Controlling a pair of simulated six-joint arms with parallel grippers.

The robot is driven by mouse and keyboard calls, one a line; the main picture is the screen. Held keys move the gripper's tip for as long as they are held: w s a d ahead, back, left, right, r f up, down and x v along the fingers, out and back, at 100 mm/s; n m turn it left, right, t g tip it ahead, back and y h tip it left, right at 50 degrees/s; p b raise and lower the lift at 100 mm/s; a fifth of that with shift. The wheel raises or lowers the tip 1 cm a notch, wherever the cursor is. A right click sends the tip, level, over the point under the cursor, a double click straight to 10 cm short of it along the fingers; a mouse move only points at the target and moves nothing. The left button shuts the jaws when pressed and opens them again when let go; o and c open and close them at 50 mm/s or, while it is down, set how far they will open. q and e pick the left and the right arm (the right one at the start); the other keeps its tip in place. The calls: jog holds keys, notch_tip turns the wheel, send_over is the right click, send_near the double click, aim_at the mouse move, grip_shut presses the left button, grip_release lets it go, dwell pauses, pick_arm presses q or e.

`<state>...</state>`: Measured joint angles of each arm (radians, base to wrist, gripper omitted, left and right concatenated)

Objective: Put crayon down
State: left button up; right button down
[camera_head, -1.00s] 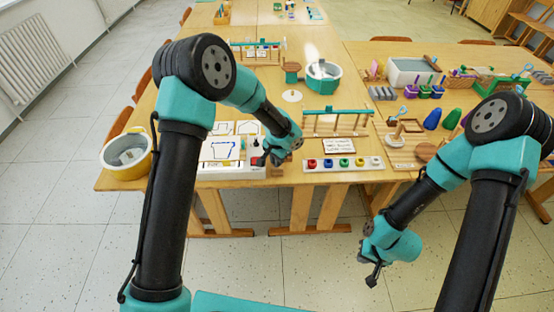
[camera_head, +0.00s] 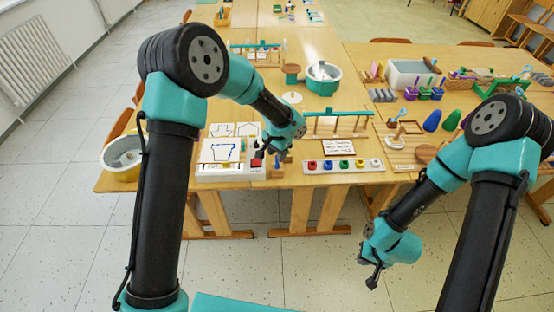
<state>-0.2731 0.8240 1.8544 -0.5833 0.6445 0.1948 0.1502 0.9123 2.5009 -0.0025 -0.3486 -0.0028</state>
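My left gripper (camera_head: 267,156) is low over the right edge of a white tray (camera_head: 230,174) near the table's front edge. A small red piece (camera_head: 256,163) shows on the tray beside the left fingertips. I cannot make out a crayon for certain, nor whether the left fingers hold one. My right gripper (camera_head: 373,277) hangs in front of the table over the floor, apart from everything. Its fingers are too small to read.
A white strip with several coloured knobs (camera_head: 344,165) lies right of the tray, with a wooden rack (camera_head: 338,123) behind it. Cups, cones and boxes crowd the right table.

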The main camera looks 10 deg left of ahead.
pick_arm(q)
notch_tip(320, 180, up, 8)
jog(key=shift+f, duration=0.25)
dwell(0.5)
